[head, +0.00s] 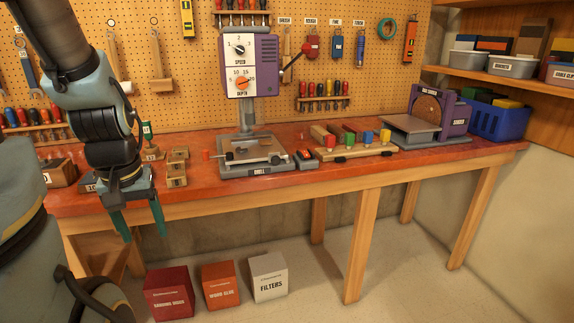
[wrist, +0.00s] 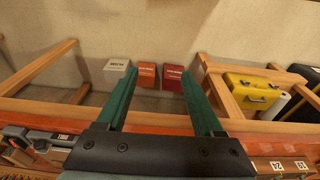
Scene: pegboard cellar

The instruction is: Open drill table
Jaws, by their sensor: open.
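The drill press (head: 252,65) stands on the red bench top near the middle of the head view. It has a purple and white head with SPEED and DEPTH dials and a lever at its right side. Its grey drill table (head: 250,150) sits low above the base, with a small bar and knob at its left. My gripper (head: 140,228) is left of the drill and in front of the bench edge, fingers pointing down, well apart from the table. In the wrist view my gripper (wrist: 159,76) is open with nothing between its green fingers.
The bench (head: 440,158) carries wooden blocks (head: 177,168) left of the drill, a coloured block rack (head: 350,148) and a sander (head: 437,115) to the right. Red, orange and white boxes (head: 268,277) stand on the floor below. A yellow case (wrist: 252,92) shows in the wrist view.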

